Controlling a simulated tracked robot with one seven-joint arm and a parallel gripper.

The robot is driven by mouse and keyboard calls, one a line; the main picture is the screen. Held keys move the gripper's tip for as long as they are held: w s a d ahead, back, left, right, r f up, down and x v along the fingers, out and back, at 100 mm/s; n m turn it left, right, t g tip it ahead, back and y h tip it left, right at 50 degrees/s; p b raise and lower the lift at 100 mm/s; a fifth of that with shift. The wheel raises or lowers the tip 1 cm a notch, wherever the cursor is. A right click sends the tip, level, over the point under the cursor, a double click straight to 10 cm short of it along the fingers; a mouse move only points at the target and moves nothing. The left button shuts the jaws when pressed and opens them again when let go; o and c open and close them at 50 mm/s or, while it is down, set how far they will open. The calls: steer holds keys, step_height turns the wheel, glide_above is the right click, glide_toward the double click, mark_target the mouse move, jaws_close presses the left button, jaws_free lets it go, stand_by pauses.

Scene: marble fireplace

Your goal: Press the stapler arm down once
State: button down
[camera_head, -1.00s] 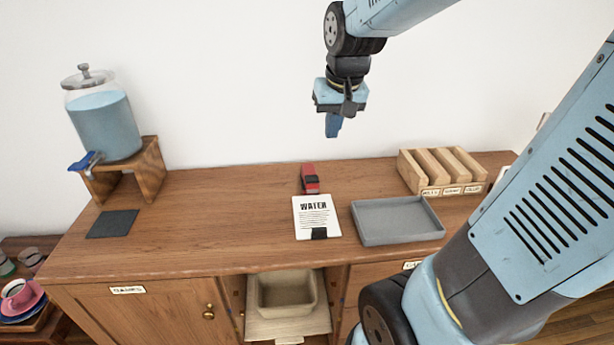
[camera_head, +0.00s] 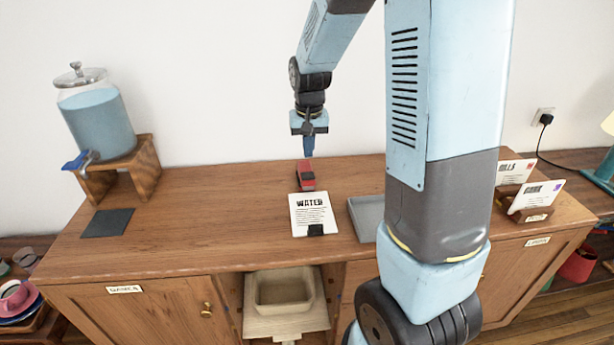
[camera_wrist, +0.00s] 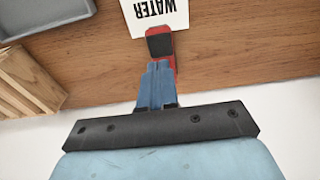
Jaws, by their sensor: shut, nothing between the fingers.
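The stapler (camera_head: 306,175) is red with a dark part on top and stands on the wooden cabinet top, just behind the white WATER sheet (camera_head: 313,214). My gripper (camera_head: 308,154) points down with its blue fingers shut and empty, right over the back end of the stapler. In the wrist view the stapler (camera_wrist: 160,43) lies just beyond the fingertips (camera_wrist: 157,68), which cover part of it. I cannot tell whether the fingertips touch it.
A grey tray (camera_head: 367,218) is right of the sheet, partly hidden by my arm. A water dispenser (camera_head: 97,122) on a wooden stand and a dark mat (camera_head: 108,223) are at the left. A letter holder (camera_head: 530,215) is at the right. Bare wood lies left of the stapler.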

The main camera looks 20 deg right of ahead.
mark_target(308, 176)
stand_by(0.3)
steer(key=shift+w+f, duration=0.2)
steer(key=shift+f, duration=1.55)
steer(key=shift+w+f, duration=0.15)
steer(key=shift+f, duration=1.55)
